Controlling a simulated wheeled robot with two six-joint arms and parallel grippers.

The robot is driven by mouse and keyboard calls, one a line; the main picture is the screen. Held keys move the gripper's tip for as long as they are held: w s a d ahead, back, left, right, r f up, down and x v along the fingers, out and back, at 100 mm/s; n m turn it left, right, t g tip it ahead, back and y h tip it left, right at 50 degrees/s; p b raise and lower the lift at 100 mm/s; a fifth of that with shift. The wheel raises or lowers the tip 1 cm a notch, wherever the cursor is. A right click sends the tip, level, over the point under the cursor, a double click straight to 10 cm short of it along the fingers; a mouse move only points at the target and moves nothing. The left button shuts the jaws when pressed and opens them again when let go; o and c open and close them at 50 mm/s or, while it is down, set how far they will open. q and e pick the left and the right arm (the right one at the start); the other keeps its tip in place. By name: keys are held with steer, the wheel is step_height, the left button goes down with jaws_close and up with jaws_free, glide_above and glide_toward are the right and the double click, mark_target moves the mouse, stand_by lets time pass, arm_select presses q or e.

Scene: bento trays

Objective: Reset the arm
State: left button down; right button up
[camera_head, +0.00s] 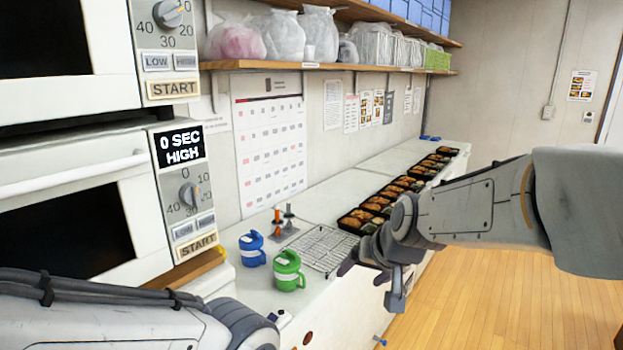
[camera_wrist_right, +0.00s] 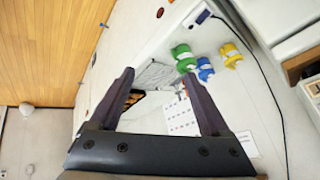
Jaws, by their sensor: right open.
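My right arm reaches in from the right in the head view. Its gripper (camera_head: 365,268) hangs by the counter's front edge, right of the wire rack, and holds nothing. In the right wrist view the gripper (camera_wrist_right: 158,75) has its two dark fingers spread wide with nothing between them but background. My left arm (camera_head: 130,318) crosses the lower left corner of the head view. Its gripper is outside the picture.
A green jug (camera_head: 288,273), a blue jug (camera_head: 252,250) and a wire rack (camera_head: 322,247) are on the counter. A row of bento trays (camera_head: 351,222) runs behind my right arm. A yellow jug (camera_wrist_right: 230,56) shows in the wrist view. Microwaves (camera_head: 65,205) stand left. Wooden floor lies right.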

steer(key=s+d+f+n+g+h, duration=0.1)
steer(key=s+d+f+g, duration=0.1)
steer(key=s+d+f, duration=0.4)
steer(key=s+d+f+n+g+h, duration=0.1)
steer(key=s+d+f+g, duration=0.15)
steer(key=s+f, duration=0.55)
steer(key=s+a+r+n+g, duration=0.1)
steer(key=s+a+r+n, duration=0.2)
steer(key=s+a, duration=0.3)
steer(key=s+a+r+n+g, duration=0.1)
steer(key=s+a+r+n, duration=0.2)
steer(key=s+a, duration=0.4)
steer(key=shift+s+a+n+y, duration=0.15)
steer(key=shift+a+n+y, duration=0.15)
steer(key=shift+n, duration=0.2)
